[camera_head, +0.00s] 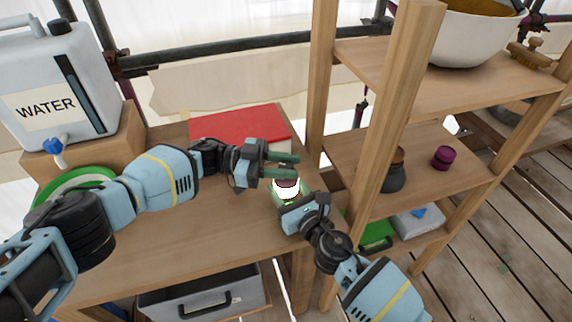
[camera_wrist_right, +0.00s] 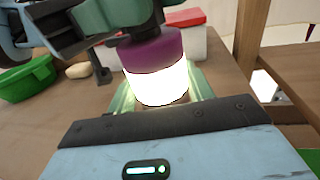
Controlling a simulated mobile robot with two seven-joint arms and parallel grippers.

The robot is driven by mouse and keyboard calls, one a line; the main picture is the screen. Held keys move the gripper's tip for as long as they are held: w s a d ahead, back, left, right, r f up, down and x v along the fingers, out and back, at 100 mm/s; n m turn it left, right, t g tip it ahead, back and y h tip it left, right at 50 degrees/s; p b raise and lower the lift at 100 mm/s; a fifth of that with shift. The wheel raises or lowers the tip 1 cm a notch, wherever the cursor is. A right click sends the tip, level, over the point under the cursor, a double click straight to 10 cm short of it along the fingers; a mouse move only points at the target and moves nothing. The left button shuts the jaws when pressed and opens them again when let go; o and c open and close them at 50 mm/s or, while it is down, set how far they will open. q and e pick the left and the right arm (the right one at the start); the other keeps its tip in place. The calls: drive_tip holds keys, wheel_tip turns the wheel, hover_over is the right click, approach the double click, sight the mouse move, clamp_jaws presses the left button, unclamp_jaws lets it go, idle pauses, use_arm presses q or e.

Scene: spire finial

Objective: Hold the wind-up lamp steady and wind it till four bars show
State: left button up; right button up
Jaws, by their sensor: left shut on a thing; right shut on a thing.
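The wind-up lamp (camera_head: 287,189) stands near the right end of the wooden table, its body glowing white. In the right wrist view the lamp (camera_wrist_right: 160,84) has a purple top above the bright body and looks nearly upright. My left gripper (camera_head: 296,166) comes over it from the left, shut at the lamp's top; the exact grip is partly hidden. In the right wrist view my left gripper (camera_wrist_right: 130,25) covers the part above the purple cap. My right gripper (camera_head: 288,194) is shut on the glowing body from the front. No charge bars can be made out on the lamp.
A red-lidded white box (camera_head: 240,124) lies behind the lamp. A water container (camera_head: 50,85) stands on a wooden block at the left, near a green bowl (camera_head: 72,181). A shelf post (camera_head: 390,120) rises close on the right. The table's front middle is clear.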

sight(286, 165)
use_arm(q)
drive_tip(key=shift+f+m+g, duration=0.1)
drive_tip(key=shift+m+g, duration=0.4)
drive_tip(key=shift+g, duration=0.3)
drive_tip(key=o, duration=1)
drive_tip(key=shift+c, duration=0.2)
drive_tip(key=shift+r, duration=5.05)
